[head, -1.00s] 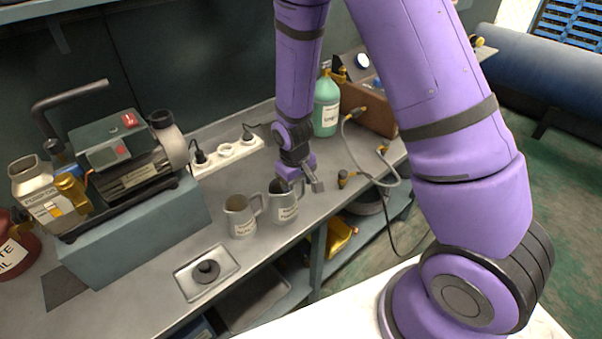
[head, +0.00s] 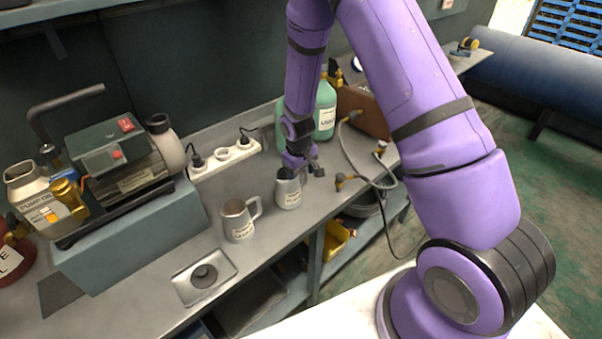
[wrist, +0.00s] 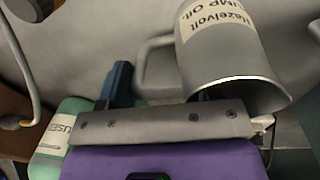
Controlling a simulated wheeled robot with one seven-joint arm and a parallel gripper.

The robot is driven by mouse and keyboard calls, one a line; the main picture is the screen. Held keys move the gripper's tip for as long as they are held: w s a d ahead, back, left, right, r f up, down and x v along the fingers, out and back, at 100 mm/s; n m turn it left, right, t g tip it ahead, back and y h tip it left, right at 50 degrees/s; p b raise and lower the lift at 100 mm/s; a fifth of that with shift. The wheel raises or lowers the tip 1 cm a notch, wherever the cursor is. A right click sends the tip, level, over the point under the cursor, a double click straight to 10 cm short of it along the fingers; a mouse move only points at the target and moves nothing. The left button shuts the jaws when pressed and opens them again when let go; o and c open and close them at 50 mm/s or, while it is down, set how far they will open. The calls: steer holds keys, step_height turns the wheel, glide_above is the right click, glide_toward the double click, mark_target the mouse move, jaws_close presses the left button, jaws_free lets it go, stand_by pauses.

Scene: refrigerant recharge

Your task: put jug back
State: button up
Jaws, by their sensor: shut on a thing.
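A grey metal jug (head: 288,193) with a pale label is at my gripper (head: 303,172), near the bench's front edge. In the wrist view the jug (wrist: 225,50) shows "Hazelvolt PUMP Oil" lettering, its open rim toward the camera and its handle to the left. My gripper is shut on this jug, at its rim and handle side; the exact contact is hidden. I cannot tell whether its base touches the bench. A second similar jug (head: 238,222) stands upright to its left, handle to the right, apart from it.
A vacuum pump (head: 125,160) sits on a blue-grey block at left. A power strip (head: 225,158) runs along the back. A green bottle (head: 325,110), a brown case (head: 365,112) and hoses (head: 350,150) are at right.

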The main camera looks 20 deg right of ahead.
steer(key=shift+f, duration=0.35)
steer(key=o, duration=1.3)
steer(key=shift+c, duration=0.2)
steer(key=shift+r, duration=0.1)
steer(key=s+r+m+t, duration=0.1)
steer(key=s+r, duration=0.2)
steer(key=r, duration=0.8)
steer(key=s+r+t, duration=0.1)
steer(key=s+r, duration=0.3)
steer(key=r, duration=0.7)
steer(key=s+r+m, duration=0.1)
steer(key=s+r, duration=0.2)
steer(key=r, duration=0.8)
steer(key=s+r+t, duration=0.1)
steer(key=s+r, duration=0.2)
steer(key=s, duration=0.4)
steer(key=s+d+r+m+t, duration=0.1)
steer(key=s+r, duration=0.2)
steer(key=s, duration=0.4)
steer(key=s+d+r+t, duration=0.1)
steer(key=s+r, duration=0.2)
steer(key=s, duration=0.4)
steer(key=shift+r+y, duration=0.35)
steer(key=shift+y, duration=0.05)
steer(key=shift+w, duration=0.1)
